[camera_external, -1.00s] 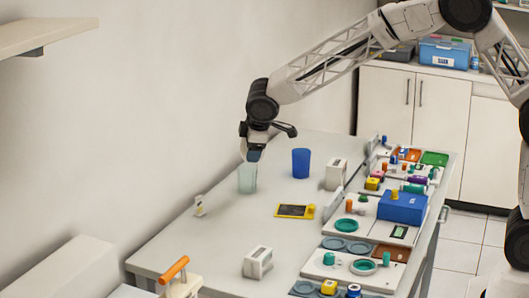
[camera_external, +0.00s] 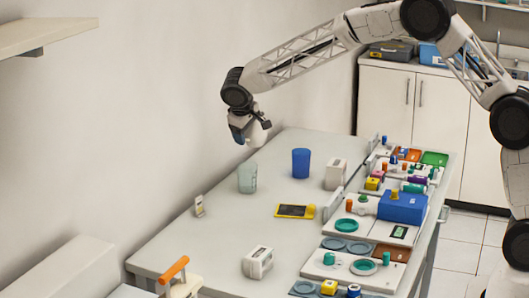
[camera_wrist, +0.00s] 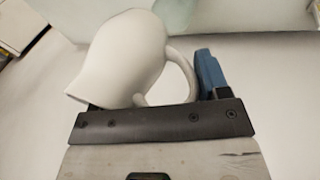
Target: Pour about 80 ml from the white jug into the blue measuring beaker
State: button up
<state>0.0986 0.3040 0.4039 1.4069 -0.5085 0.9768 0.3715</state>
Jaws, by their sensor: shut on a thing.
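The white jug (camera_external: 258,132) hangs from my gripper (camera_external: 238,132), high over the left side of the table. In the wrist view the jug (camera_wrist: 125,58) fills the upper left, tilted, with its handle beside one blue fingertip (camera_wrist: 210,75). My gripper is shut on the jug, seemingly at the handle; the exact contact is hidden. The blue measuring beaker (camera_external: 301,163) stands upright on the table, to the right of and below the jug, apart from it. Its contents cannot be seen, nor can the jug's.
A translucent greenish cup (camera_external: 247,179) stands below the jug, left of the blue beaker. A white box-shaped device (camera_external: 336,174) stands right of the beaker. A yellow-framed dark device (camera_external: 295,211) lies in front. Trays with coloured items line the table's right side.

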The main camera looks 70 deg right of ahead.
jog(key=shift+w+d+f+m+g+y, duration=0.35)
jog(key=shift+w+d+m+g, duration=0.85)
jog(key=shift+d+m, duration=1.9)
jog(key=shift+w+d+f+m+g+y, duration=0.55)
jog(key=shift+w+d+m, duration=1.1)
jog(key=shift+d, duration=2.75)
jog(key=shift+h, duration=0.3)
notch_tip(320, 180, down, 14)
jog(key=shift+s+r, duration=0.1)
jog(key=shift+r, duration=0.15)
jog(key=shift+s+r, duration=0.1)
jog(key=s+d+r+t+y, duration=0.3)
jog(key=s+r+t+y, duration=0.1)
jog(key=t, duration=0.4)
jog(key=shift+s+r+m, duration=0.45)
jog(key=shift+s+r, duration=0.3)
jog(key=shift+r, duration=0.65)
jog(key=shift+s+r+t+y+b, duration=0.2)
jog(key=shift+r+t+y+b, duration=0.25)
jog(key=shift+t, duration=0.3)
